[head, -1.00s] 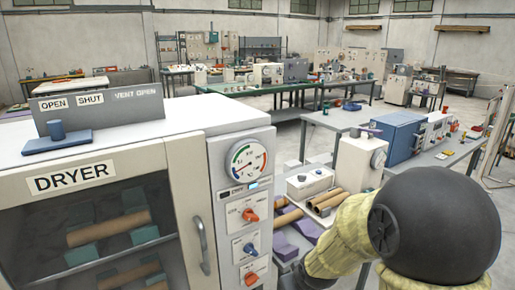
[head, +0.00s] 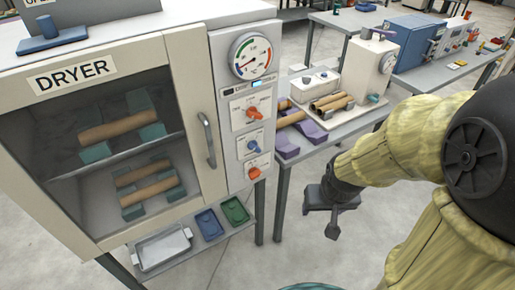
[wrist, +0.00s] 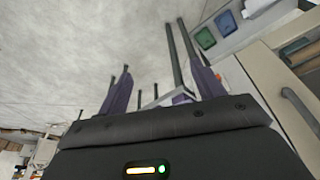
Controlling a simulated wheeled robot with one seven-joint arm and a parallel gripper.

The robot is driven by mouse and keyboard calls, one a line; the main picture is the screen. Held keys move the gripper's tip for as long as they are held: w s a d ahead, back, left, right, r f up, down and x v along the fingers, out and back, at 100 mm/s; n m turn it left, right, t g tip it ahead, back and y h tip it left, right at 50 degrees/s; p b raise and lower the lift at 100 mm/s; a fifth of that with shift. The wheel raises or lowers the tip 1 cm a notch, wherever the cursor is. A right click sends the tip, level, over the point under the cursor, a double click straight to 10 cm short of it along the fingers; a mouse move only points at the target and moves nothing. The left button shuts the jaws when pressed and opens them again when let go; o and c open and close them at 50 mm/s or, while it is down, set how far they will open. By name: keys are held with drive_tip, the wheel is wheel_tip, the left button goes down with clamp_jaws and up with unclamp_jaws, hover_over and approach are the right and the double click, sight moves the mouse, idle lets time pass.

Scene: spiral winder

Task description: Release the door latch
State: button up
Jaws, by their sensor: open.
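The dryer (head: 194,165) stands at the left in the head view, its glazed door shut. A grey vertical bar handle (head: 207,140) is on the right edge of the door; I cannot make out a separate latch. The handle also shows at the right edge of the wrist view (wrist: 299,108). My gripper (head: 328,216) hangs in free air to the right of the dryer, lower than the handle and well apart from it. Its two fingers are spread with nothing between them, as the wrist view also shows (wrist: 162,88).
The dryer's control panel has a dial (head: 251,55) and several knobs right of the door. A shelf below holds a metal tray (head: 161,248), a blue tray (head: 209,224) and a green tray (head: 235,211). A bench (head: 350,118) with tubes stands behind my gripper.

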drive_tip(key=w+f+n+t+y+b, duration=0.2)
drive_tip(key=w+f+n+t+b, duration=0.3)
drive_tip(key=w+f, duration=0.75)
drive_tip(key=a+f+n+t+y+b, duration=0.3)
drive_tip(key=a+f+t+y+b, duration=0.4)
drive_tip(key=f, duration=0.2)
drive_tip(key=shift+y, duration=0.3)
drive_tip(key=shift+a+b, duration=0.1)
drive_tip(key=shift+b, duration=0.3)
